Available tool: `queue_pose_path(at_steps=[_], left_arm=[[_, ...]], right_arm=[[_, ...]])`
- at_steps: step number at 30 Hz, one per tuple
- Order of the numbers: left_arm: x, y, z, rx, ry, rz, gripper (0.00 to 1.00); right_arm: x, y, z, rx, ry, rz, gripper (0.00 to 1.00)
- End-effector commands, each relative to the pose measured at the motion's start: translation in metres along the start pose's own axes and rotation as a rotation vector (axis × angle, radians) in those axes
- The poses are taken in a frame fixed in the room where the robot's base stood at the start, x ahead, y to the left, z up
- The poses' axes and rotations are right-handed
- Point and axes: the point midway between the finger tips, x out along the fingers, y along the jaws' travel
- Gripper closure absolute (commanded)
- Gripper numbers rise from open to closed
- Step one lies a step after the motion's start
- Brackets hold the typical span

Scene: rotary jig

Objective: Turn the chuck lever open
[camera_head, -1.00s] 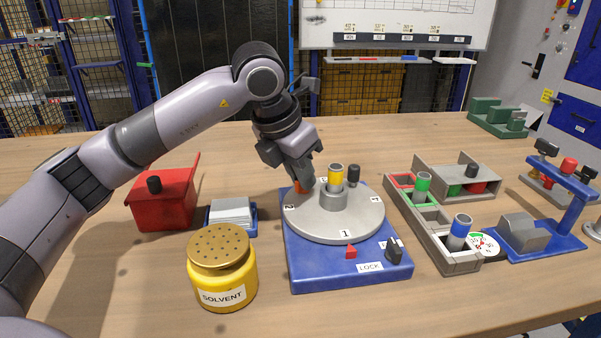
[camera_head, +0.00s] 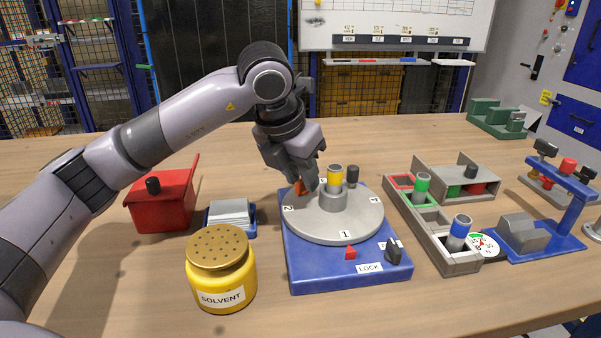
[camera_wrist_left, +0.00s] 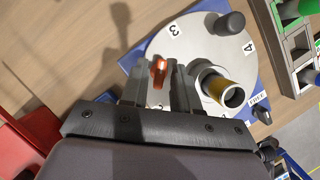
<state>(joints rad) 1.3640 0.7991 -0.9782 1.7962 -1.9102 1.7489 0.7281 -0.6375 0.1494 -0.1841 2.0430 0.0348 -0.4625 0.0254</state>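The rotary jig has a blue base (camera_head: 312,278) and a round grey turntable (camera_head: 310,226) with numbered labels. A grey chuck (camera_head: 333,202) stands on it, holding an upright cylinder with a yellow band (camera_head: 335,176). The orange chuck lever (camera_head: 299,188) is beside the chuck, partly hidden by my left gripper (camera_head: 305,187). In the left wrist view the orange lever (camera_wrist_left: 159,72) lies between the two fingers of my left gripper (camera_wrist_left: 160,82). The fingers are open, with gaps beside the lever. My right gripper is not in view.
A black knob (camera_head: 353,176) stands at the turntable's back, and a black lock handle (camera_head: 393,250) at the base's front right. A yellow solvent can (camera_head: 222,288) and red bin (camera_head: 165,208) are left. A grey part tray (camera_head: 461,264) is right.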

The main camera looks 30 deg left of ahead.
Motion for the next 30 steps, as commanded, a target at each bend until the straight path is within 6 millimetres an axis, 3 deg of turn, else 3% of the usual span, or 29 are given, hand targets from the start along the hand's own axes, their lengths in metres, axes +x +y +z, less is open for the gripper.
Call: queue_pose_path(at_steps=[11,22,30], left_arm=[[-0.005,0.000,0.000,0.002,-0.001,-0.001,0.63],[-0.060,0.000,0.001,0.001,-0.002,0.000,0.63],[-0.072,0.000,0.000,0.001,0.000,-0.001,0.63]], right_arm=[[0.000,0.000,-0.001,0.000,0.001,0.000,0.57],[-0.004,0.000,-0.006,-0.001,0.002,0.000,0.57],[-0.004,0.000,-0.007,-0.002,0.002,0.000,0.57]])
